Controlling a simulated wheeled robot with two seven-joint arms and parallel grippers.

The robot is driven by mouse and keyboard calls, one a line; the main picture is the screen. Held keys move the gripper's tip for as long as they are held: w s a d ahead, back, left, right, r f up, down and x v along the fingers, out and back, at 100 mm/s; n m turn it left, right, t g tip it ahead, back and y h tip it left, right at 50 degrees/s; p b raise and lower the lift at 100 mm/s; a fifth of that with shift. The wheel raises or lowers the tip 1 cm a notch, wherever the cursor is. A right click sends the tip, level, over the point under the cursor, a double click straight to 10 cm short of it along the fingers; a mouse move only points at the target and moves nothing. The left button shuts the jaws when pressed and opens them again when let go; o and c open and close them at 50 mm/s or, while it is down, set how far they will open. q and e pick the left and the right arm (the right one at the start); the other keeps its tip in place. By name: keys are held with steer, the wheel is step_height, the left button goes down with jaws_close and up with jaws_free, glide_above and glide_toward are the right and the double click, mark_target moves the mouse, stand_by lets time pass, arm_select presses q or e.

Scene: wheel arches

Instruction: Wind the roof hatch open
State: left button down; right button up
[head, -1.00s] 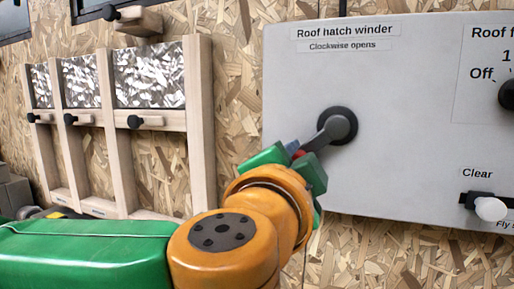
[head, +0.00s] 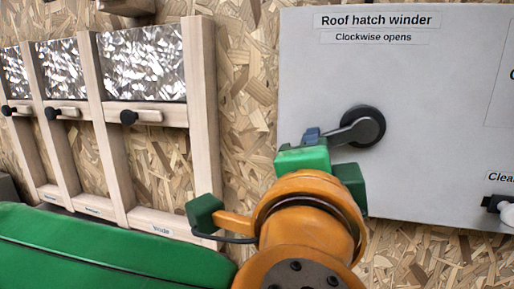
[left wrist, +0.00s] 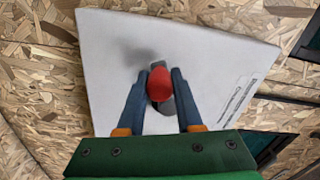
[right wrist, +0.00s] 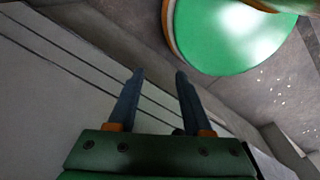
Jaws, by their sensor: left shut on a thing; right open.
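The roof hatch winder is a dark crank with a round hub (head: 364,127) on the pale panel (head: 450,90) in the head view. Its arm points left and slightly down from the hub. My left gripper (head: 312,137) is at the outer end of that arm and hides the knob there. In the left wrist view the red knob (left wrist: 159,82) sits between the two fingers of my left gripper, which is shut on it. My right gripper (right wrist: 160,76) shows only in the right wrist view, open and empty.
Labels on the panel read "Roof hatch winder" (head: 376,21) and "Clockwise opens" (head: 373,37). A white-knobbed slider (head: 503,208) is at the lower right. Wooden frames (head: 202,110) with silvery panes stand on the chipboard wall to the left.

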arm_select(q)
steer(key=c, duration=0.7)
jaws_free()
steer(key=shift+o, duration=0.7)
steer(key=shift+w+d, duration=0.1)
steer(key=b+v, duration=0.2)
steer(key=v, duration=0.5)
